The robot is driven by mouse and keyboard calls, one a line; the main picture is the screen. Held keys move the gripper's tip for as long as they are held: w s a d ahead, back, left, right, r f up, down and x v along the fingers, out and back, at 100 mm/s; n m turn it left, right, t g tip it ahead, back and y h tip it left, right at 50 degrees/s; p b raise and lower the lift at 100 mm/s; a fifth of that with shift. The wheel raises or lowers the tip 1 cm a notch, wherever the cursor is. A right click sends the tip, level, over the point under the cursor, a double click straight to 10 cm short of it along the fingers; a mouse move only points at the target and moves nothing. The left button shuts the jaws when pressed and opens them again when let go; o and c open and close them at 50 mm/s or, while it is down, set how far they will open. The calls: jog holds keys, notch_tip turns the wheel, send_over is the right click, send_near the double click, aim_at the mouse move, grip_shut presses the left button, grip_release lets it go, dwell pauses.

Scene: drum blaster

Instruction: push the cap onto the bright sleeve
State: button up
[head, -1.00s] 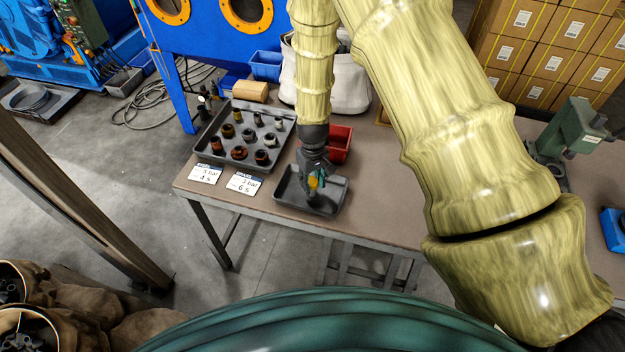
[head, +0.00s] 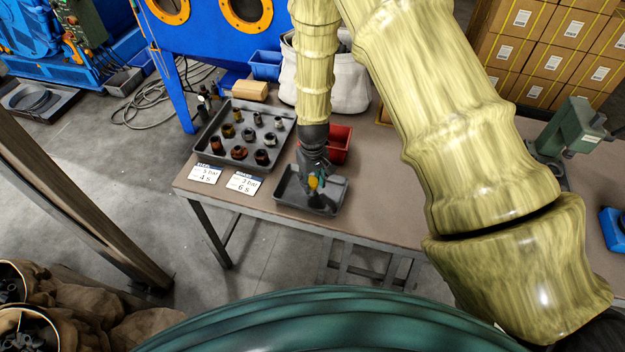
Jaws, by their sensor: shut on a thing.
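My gripper (head: 315,183) points down over the small dark tray (head: 335,203) near the table's front edge. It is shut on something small. A yellow-orange spot (head: 313,182) shows at the fingers, with a bit of teal beside it. I cannot tell whether the yellow-orange spot is the cap or part of the gripper. The bright sleeve cannot be made out with certainty; the fingers hide what lies below them. I cannot tell whether cap and sleeve touch.
A larger grey tray (head: 284,163) with several dark, brown and pale fittings stands to the left. Two printed cards (head: 244,183) lie before it. A red bin (head: 339,140) stands just behind my gripper. A green machine (head: 568,130) stands at right.

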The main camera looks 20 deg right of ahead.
jog(key=shift+f+b, duration=0.35)
jog(key=shift+f, duration=0.4)
dwell(1.3)
jog(key=o, duration=0.8)
jog(key=o, duration=0.5)
jog(key=shift+r, duration=0.15)
jog(key=shift+r+p, duration=1.55)
jog(key=shift+r, duration=0.85)
